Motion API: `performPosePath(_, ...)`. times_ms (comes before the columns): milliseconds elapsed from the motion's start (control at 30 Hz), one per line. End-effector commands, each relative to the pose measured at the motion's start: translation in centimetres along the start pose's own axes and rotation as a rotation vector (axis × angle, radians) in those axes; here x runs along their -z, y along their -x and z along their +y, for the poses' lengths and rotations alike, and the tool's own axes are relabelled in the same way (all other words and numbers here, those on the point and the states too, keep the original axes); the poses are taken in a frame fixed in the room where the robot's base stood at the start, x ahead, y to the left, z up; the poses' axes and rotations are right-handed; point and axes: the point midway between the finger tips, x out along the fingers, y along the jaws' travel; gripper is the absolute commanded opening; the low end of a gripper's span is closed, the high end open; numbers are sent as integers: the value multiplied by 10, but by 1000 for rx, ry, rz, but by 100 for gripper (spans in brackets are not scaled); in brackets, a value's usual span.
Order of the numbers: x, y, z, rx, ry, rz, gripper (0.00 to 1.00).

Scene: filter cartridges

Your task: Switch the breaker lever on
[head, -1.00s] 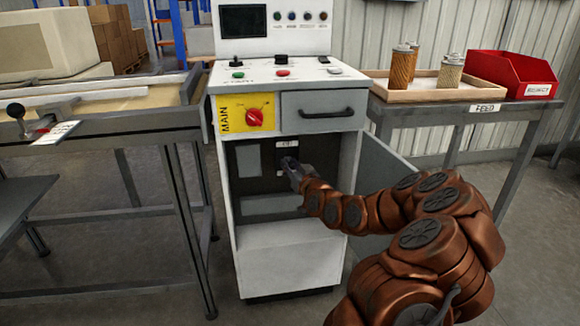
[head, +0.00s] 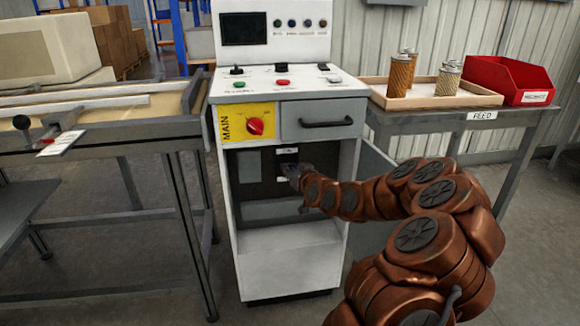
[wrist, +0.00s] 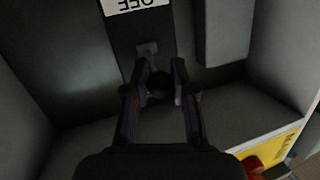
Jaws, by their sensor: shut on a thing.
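The breaker lever is inside the open lower compartment of the white cabinet. In the wrist view its dark round knob (wrist: 159,86) sits between the fingers of my gripper (wrist: 160,95), and its short stem meets the dark breaker plate (wrist: 140,35). My gripper is shut on the knob. An OFF label (wrist: 133,4) shows upside down at the top edge of the wrist view. In the head view my gripper (head: 290,173) reaches into the compartment, just below a small white label (head: 287,151). It hides the lever there.
The white cabinet (head: 290,275) has a yellow MAIN panel (head: 247,122) with a red knob above the compartment. Its door (head: 375,170) hangs open on the right, behind my arm. A conveyor stands left; a feed table with a wooden tray (head: 440,101) and red bin (head: 505,78) stands right.

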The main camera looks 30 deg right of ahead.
Motion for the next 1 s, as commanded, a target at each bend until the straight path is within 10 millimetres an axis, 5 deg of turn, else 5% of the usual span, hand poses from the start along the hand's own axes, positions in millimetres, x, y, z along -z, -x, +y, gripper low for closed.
performPosePath(433,18,-4,-1,-20,-60,-227,0)
performPosePath(933,18,-4,0,-25,-74,-266,0)
performPosePath(967,18,-4,0,-25,-74,-265,28)
performPosePath(1000,18,-4,0,-25,-74,-265,32)
